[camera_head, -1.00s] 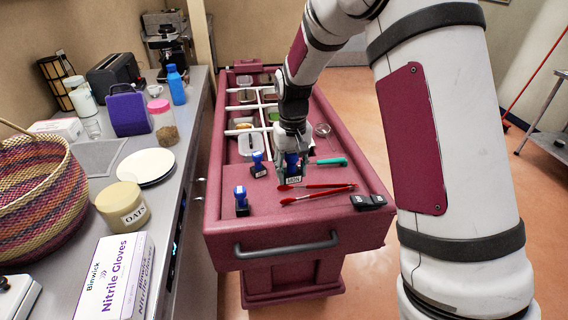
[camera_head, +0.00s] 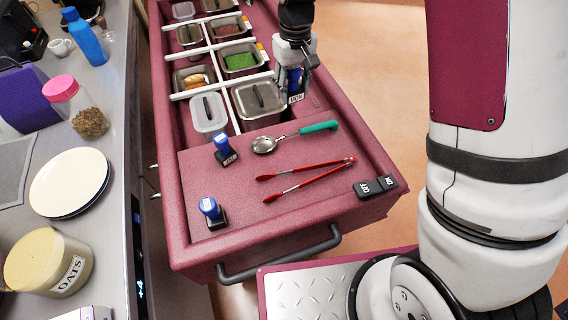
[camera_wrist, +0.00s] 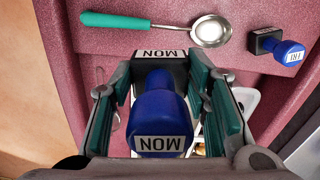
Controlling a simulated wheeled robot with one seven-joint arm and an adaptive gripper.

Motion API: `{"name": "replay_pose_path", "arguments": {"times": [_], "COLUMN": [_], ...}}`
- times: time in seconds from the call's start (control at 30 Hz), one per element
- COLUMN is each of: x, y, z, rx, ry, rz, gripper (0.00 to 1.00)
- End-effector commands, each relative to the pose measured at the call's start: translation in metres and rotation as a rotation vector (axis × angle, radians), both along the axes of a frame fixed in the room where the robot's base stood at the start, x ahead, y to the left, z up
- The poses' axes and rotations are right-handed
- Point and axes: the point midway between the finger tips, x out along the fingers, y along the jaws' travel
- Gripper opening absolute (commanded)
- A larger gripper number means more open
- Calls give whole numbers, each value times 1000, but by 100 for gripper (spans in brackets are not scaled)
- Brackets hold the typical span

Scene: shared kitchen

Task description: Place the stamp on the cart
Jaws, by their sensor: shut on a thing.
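My gripper (camera_head: 296,88) is shut on a blue-handled stamp with a black base and MON labels; the stamp (camera_wrist: 160,108) fills the middle of the wrist view. In the head view the held stamp (camera_head: 295,80) is near the right side of the maroon cart (camera_head: 245,220), beside a lidded metal pan. I cannot tell whether its base touches the cart. Two similar blue stamps stand on the cart's front panel, one by the ladle (camera_head: 225,150) and one at the front left (camera_head: 212,212). A stamp marked FRI (camera_wrist: 278,47) shows in the wrist view.
A ladle with a green handle (camera_head: 318,127), red tongs (camera_head: 305,180) and black ON/OFF blocks (camera_head: 375,187) lie on the cart. Food pans (camera_head: 258,98) fill its far part. A grey counter with plates (camera_head: 70,183) and an oats jar (camera_head: 48,262) is at the left.

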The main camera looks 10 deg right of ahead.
Motion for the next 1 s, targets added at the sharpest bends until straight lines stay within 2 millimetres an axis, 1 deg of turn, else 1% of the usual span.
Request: {"name": "replay_pose_path", "arguments": {"times": [0.03,0.07,0.1,0.17,0.2,0.27,0.3,0.4,0.5,0.63,0.77,0.87,1.0], "x": [-6,-12,-19,-33,-42,-58,-70,-98,-123,-146,-157,-159,-159], "y": [32,47,67,96,114,141,158,192,217,237,244,245,244], "z": [-6,-8,-11,-15,-18,-23,-26,-32,-37,-40,-46,-61,-86], "rx": [1,1,1,1,1,0,0,0,1,1,0,-1,-1], "ry": [-1,-2,-1,-1,-1,-1,-1,-2,-3,-3,-1,3,3], "rz": [100,156,231,345,420,532,606,774,909,1024,1075,1084,1080], "gripper": [10,10,10,10,10,10,10,10,10,10,10,10,10]}}
